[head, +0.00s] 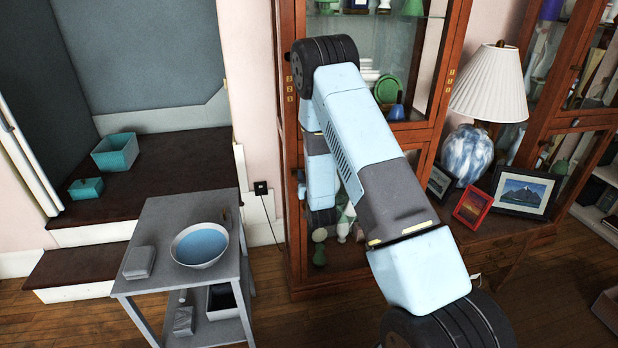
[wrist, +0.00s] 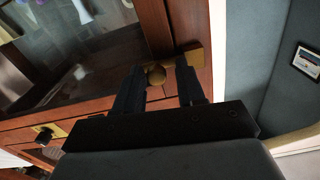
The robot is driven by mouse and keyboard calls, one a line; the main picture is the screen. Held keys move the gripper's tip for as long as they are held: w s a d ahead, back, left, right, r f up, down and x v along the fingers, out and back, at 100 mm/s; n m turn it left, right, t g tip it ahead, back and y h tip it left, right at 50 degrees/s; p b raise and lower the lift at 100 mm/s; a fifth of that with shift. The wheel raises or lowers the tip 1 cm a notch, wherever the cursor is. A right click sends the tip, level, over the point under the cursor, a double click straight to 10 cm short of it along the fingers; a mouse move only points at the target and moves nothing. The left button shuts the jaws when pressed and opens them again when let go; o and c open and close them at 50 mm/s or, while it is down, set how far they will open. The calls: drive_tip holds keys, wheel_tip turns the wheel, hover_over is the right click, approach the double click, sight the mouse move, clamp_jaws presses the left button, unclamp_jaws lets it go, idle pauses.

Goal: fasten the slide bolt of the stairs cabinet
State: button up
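The stairs cabinet (head: 287,130) is a reddish-brown wooden cabinet with glass doors, right of the steps in the head view. In the wrist view its wooden frame (wrist: 183,22) and glass (wrist: 95,55) fill the left and middle. The slide bolt shows there as a brass knob (wrist: 155,73) and a brass plate (wrist: 196,56) at the frame's edge. My gripper (wrist: 160,80) is open, with the knob between its two dark fingers and gaps showing on both sides. Whether a finger touches the bolt is unclear. In the head view my arm hides the gripper and bolt.
Another knob on a brass plate (wrist: 46,134) is lower left in the wrist view. A grey side table (head: 180,222) with a blue-filled bowl (head: 200,246) stands left of my arm. A lamp (head: 490,90) and picture frames (head: 472,207) stand right. Dark steps (head: 150,180) are left.

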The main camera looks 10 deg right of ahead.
drive_tip(key=shift+o, duration=0.2)
drive_tip(key=shift+s+a, duration=0.1)
drive_tip(key=s, duration=1.3)
drive_tip(key=shift+s, duration=0.3)
wheel_tip(320, 180, up, 21)
drive_tip(key=s+d+g, duration=0.1)
drive_tip(key=d+g, duration=0.1)
drive_tip(key=g, duration=0.4)
drive_tip(key=s+d+r+g, duration=0.1)
drive_tip(key=s+r, duration=0.3)
drive_tip(key=s, duration=0.6)
drive_tip(key=s+d+r+g, duration=0.1)
drive_tip(key=s+r+g, duration=0.2)
drive_tip(key=s, duration=0.7)
drive_tip(key=s+r+n+g, duration=0.1)
drive_tip(key=s+r+g, duration=0.1)
drive_tip(key=s+r, duration=0.5)
drive_tip(key=s, duration=0.4)
drive_tip(key=shift+d, duration=0.4)
drive_tip(key=shift+r, duration=0.1)
